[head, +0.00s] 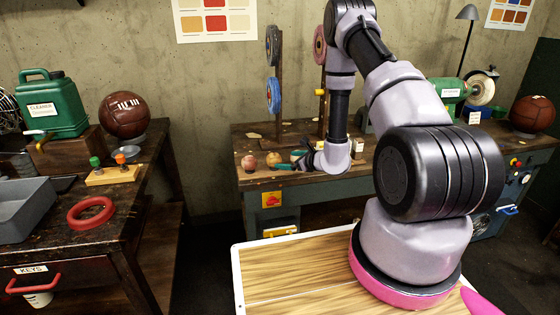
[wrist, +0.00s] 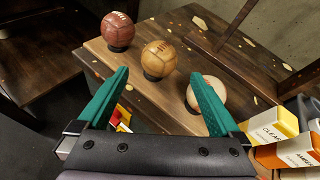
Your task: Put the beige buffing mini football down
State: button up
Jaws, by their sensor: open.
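In the wrist view, the beige mini football (wrist: 217,86) sits at the right end of a row of small balls on the wooden bench top, partly covered by my right finger. A tan mini ball (wrist: 158,57) and a red-brown mini ball (wrist: 117,27) stand on small dark stands to its left. My gripper (wrist: 160,72) is open, with its green fingers spread and nothing held between them. In the head view, my gripper (head: 290,162) is low over the bench, right of the tan ball (head: 273,158) and the red-brown ball (head: 248,162). The beige ball is hard to make out there.
Boxes labelled CLEAR (wrist: 275,125) and AMBER stand close to my right finger. Wheels on a post (head: 273,93) rise behind the bench (head: 250,184). A side table (head: 120,205) at left holds a large brown ball (head: 125,115) and a green jug (head: 52,105).

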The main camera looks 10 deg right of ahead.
jog(key=s+a+r+n+g+y, duration=0.2)
jog(key=s+a+r+n+g, duration=0.15)
jog(key=r, duration=0.65)
jog(key=s+a+r+n+g+y, duration=0.2)
jog(key=s+a+r+n, duration=0.25)
jog(key=r, duration=0.55)
jog(key=s+a+r+n+g+y, duration=0.25)
jog(key=s+r+n, duration=0.25)
jog(key=r, duration=0.5)
jog(key=s+d+r+n+t+h, duration=0.1)
jog(key=s+d+r+n+h, duration=0.4)
jog(key=s, duration=0.4)
jog(key=s+d+r+n+t+h, duration=0.2)
jog(key=s+d+r+n+h, duration=0.3)
jog(key=s+r, duration=0.4)
jog(key=shift+s+d+n+h, duration=0.3)
jog(key=shift+s+d+h, duration=0.25)
jog(key=shift+s+d, duration=0.3)
jog(key=shift+w+d, duration=0.1)
